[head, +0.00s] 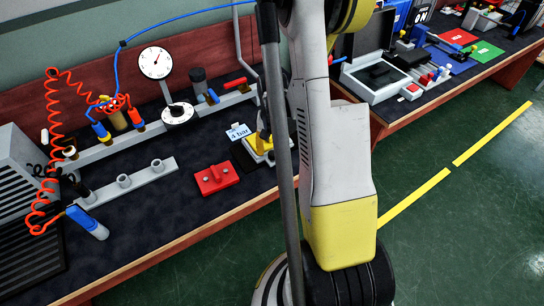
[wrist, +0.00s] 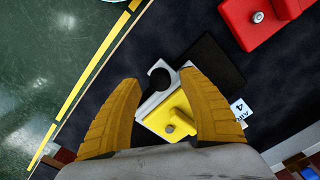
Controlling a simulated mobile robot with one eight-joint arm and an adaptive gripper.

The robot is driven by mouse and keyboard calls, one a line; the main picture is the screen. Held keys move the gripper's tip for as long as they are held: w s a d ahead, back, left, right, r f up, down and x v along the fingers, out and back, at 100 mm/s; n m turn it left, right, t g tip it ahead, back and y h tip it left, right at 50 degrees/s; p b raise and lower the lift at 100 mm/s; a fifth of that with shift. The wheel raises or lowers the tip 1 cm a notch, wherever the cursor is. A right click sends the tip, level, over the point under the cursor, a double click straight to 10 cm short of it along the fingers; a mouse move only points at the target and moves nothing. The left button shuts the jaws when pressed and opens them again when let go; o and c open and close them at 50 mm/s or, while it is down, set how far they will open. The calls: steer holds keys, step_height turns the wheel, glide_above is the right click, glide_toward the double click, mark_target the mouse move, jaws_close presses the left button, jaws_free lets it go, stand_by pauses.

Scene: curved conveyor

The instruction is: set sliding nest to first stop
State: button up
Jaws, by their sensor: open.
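A yellow block (wrist: 160,123) with a silver knob sits on a light grey piece (wrist: 149,103) with a round dark opening, which looks like the nest; I cannot tell for sure. A flat black plate (wrist: 215,62) lies beside it. My gripper (wrist: 160,78) is open, its two yellow fingers on either side of the grey and yellow pieces, with nothing clearly held. Whether the fingers touch them cannot be told. In the head view the yellow block (head: 256,145) shows beside my arm, which hides part of it. No stop marks are readable.
A small white "4 bar" card (head: 238,131) stands behind the black plate. A grey rail with a gauge (head: 155,62) and valves runs along the back.

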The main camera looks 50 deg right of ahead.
steer(key=shift+f, duration=0.65)
jaws_close()
steer(key=s+d, duration=0.1)
steer(key=d, duration=0.5)
steer(key=s+d, duration=0.2)
steer(key=d, duration=0.4)
steer(key=s+d+b, duration=0.1)
steer(key=d, duration=0.5)
steer(key=shift+s, duration=0.2)
jaws_free()
